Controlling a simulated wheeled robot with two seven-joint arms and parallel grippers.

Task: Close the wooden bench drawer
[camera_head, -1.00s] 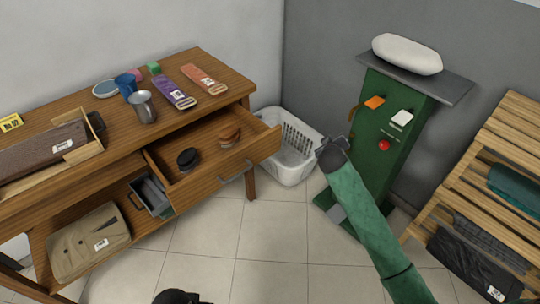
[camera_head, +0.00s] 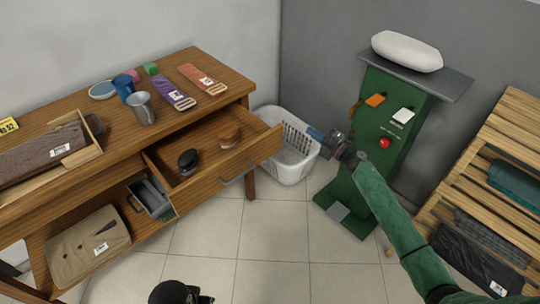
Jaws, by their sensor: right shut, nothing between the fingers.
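The wooden bench (camera_head: 215,70) stands at the left with its drawer (camera_head: 228,176) pulled out toward the front right.
A white basket (camera_head: 290,172) stands on the floor beside the bench. A green machine (camera_head: 372,165) is behind my right arm. A slatted wooden rack (camera_head: 470,178) is at the right. Tiled floor (camera_head: 215,235) in front of the drawer is clear.

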